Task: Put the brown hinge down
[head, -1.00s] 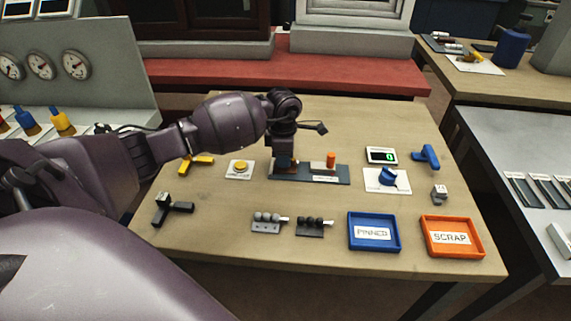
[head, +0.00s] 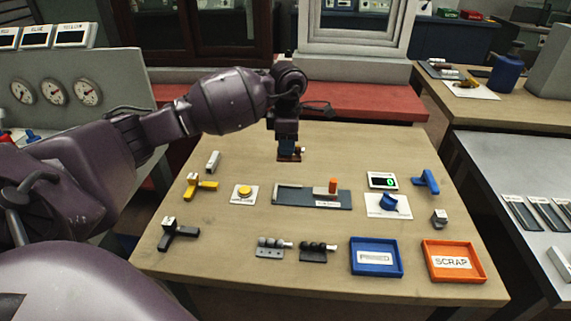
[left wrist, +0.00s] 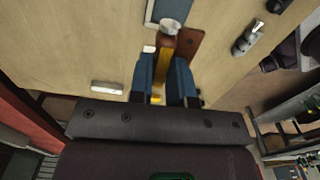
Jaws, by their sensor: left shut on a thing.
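My left gripper (head: 287,143) points down over the back middle of the table, behind the dark grey fixture (head: 290,194). It is shut on the brown hinge (head: 288,158), a small brown plate that shows under the fingers. In the left wrist view the brown hinge (left wrist: 192,42) sticks out past the blue fingertips of my left gripper (left wrist: 166,75), with a light round end beside it. I cannot tell whether the hinge touches the table top. My right gripper is not in view.
The fixture bears an orange upright piece (head: 332,185). A yellow button (head: 244,192), a blue knob (head: 389,202) and a display (head: 382,180) stand nearby. The blue PINNED tray (head: 376,273) and orange SCRAP tray (head: 481,275) are at the front right.

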